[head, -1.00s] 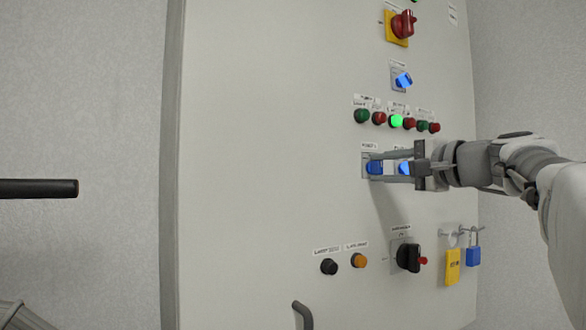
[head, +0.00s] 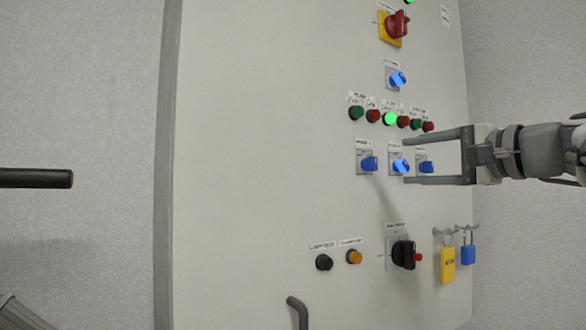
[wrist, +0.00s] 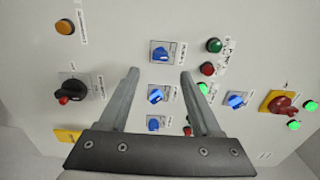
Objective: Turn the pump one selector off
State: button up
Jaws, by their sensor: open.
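The pump one selector (head: 369,163) is the leftmost of three blue knobs in a row on the grey cabinet. In the wrist view it is the top knob (wrist: 160,53), just beyond my fingertips, its handle lying roughly across that picture, nearly upright on the panel. My gripper (head: 407,160) is open and empty, drawn back to the right of this selector. Its fingers are apart, with the middle blue selector (head: 399,166) showing near their tips. In the wrist view the fingertips (wrist: 160,73) frame the space just below the pump one selector. Nothing hides the selector.
Lamps above the row include one lit green lamp (head: 390,118); the green lamp (head: 356,112) above pump one looks unlit. A red-yellow switch (head: 394,27) is higher. A black rotary handle (head: 403,254), padlocks (head: 447,264) and a cabinet handle (head: 298,312) are lower.

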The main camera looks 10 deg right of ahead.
jog(key=v, duration=0.8)
jog(key=shift+s+b, duration=0.35)
jog(key=shift+b, duration=0.1)
jog(key=shift+w+d, duration=0.1)
